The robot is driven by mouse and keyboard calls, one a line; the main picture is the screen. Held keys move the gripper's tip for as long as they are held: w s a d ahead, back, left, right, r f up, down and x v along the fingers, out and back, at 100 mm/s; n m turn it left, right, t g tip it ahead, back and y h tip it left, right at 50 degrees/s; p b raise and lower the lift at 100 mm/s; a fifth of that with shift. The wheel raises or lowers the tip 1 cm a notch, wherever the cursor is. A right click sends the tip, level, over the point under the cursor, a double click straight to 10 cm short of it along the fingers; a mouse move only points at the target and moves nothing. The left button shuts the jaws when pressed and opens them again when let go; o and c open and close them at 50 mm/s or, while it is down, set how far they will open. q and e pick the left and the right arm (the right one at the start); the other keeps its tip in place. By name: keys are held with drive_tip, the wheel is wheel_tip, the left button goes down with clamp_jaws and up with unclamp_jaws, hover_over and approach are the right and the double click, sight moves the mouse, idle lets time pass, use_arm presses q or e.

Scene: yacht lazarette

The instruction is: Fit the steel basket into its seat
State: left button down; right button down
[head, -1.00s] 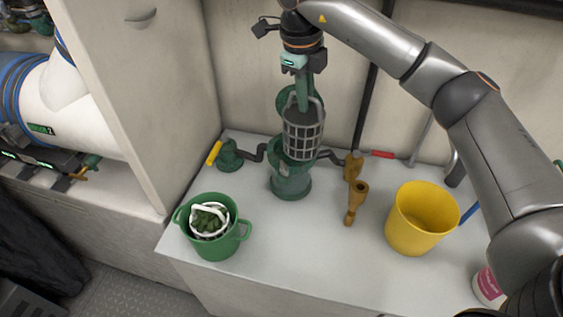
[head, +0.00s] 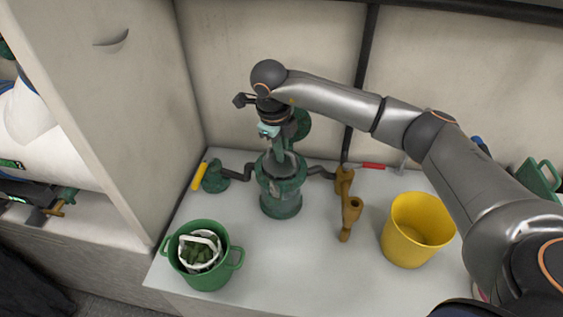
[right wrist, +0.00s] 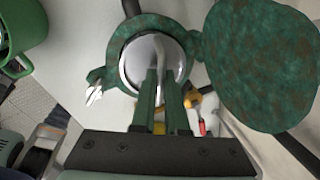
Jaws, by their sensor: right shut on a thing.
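The steel basket shows in the right wrist view (right wrist: 133,62) as a shiny round form with an upright handle, inside the round mouth of the green strainer housing (right wrist: 116,47). In the head view the housing (head: 281,202) stands upright on the white top, and the basket is almost wholly hidden in it. Whether it rests fully on its seat is hidden. My right gripper (head: 281,150) is right above the mouth, pointing down, its fingers (right wrist: 162,78) shut on the basket's handle. The green round lid (head: 301,124) stands swung open behind the mouth. My left gripper is out of view.
A yellow bucket (head: 407,254) stands right, beside a brass fitting (head: 349,217). Pipes with a yellow handle (head: 199,177) and a red handle (head: 373,166) flank the housing.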

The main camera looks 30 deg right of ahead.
sight(276, 168)
drive_tip(key=x, duration=0.4)
drive_tip(key=shift+s+a+f, duration=0.15)
drive_tip(key=shift+a+f, duration=0.05)
drive_tip(key=shift+a, duration=0.15)
drive_tip(key=shift+f, duration=0.2)
drive_tip(key=c, duration=0.9)
unclamp_jaws()
drive_tip(key=shift+r, duration=0.1)
drive_tip(key=shift+c, duration=0.2)
drive_tip(key=shift+r, duration=0.2)
drive_tip(key=v, duration=1.2)
